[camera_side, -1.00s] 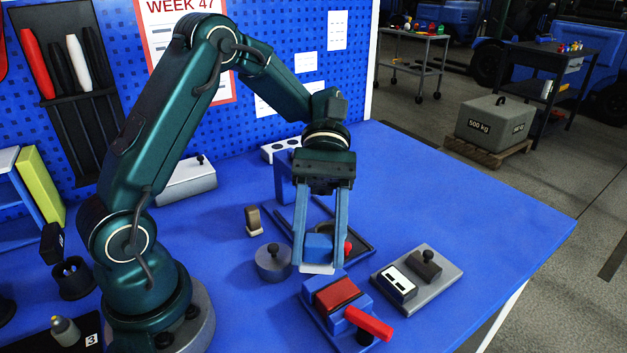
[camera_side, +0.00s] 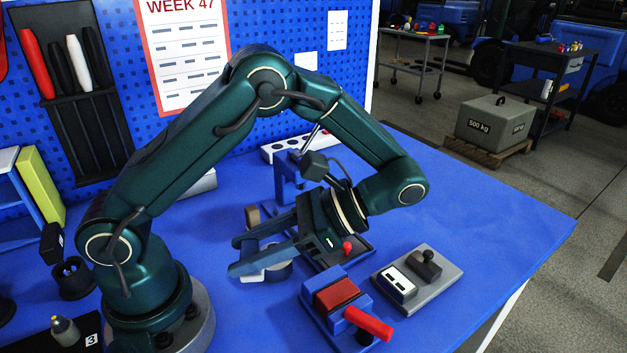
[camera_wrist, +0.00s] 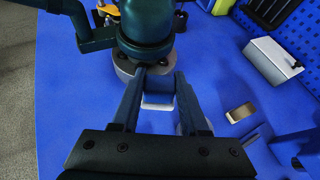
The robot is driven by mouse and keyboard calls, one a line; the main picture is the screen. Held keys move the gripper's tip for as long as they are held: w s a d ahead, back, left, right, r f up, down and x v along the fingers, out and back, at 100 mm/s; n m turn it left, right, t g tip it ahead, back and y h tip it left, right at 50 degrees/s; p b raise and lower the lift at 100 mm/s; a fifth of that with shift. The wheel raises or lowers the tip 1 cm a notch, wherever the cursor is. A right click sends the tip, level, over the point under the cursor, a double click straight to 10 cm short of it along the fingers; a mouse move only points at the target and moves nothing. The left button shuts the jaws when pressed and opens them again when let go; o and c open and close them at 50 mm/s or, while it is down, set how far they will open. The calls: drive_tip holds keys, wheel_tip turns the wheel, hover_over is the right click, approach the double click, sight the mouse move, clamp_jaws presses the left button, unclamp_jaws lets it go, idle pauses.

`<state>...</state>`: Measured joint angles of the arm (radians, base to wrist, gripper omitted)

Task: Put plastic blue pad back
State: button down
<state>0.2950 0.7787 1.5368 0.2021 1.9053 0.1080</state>
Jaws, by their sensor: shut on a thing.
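My gripper (camera_side: 240,255) is turned sideways over the table, its fingers pointing left. It is shut on a blue block with a pale underside, which I take to be the plastic blue pad (camera_wrist: 158,87). In the wrist view the pad sits between the fingertips of my gripper (camera_wrist: 160,77). In the side view the near finger hides most of the pad, and only its pale underside (camera_side: 251,279) shows below. I cannot tell the exact height above the table.
A round grey weight (camera_side: 281,272) stands behind the fingers, with a tan block (camera_wrist: 240,113) nearby. A blue fixture with a red handle (camera_side: 368,323) and a grey plate (camera_side: 440,284) with a black knob stand in front.

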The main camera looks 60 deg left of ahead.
drive_tip(key=w+a+r+m+t+y, duration=0.35)
drive_tip(key=w+m+t+y, duration=0.4)
drive_tip(key=m+t, duration=0.7)
drive_tip(key=w+d+r+m+t+h, duration=0.35)
drive_tip(key=w+m, duration=0.25)
drive_tip(key=w, duration=0.2)
drive_tip(key=w+d+r+m+t+h, duration=0.2)
drive_tip(key=w+r+m+t+h, duration=0.35)
drive_tip(key=w, duration=0.35)
drive_tip(key=w+a+f+n+g+y, duration=0.1)
drive_tip(key=w+f, duration=0.1)
drive_tip(key=f, duration=0.3)
drive_tip(key=w+a+f+n+g+y, duration=0.1)
drive_tip(key=w+f+y, duration=0.1)
drive_tip(key=f, duration=0.4)
drive_tip(key=w+a+f+n+g+y, duration=0.1)
drive_tip(key=w+a+f+n, duration=0.1)
drive_tip(key=w+f, duration=0.2)
wheel_tip(320, 180, down, 2)
drive_tip(key=shift+w+f+g, duration=0.15)
drive_tip(key=shift+f+g, duration=0.05)
drive_tip(key=shift+g, duration=0.05)
drive_tip(key=shift+a+f, duration=0.2)
drive_tip(key=shift+a, duration=0.1)
drive_tip(key=a, duration=1.7)
drive_tip(key=shift+a, duration=0.15)
drive_tip(key=shift+a+f, duration=0.1)
drive_tip(key=shift+f, duration=1.65)
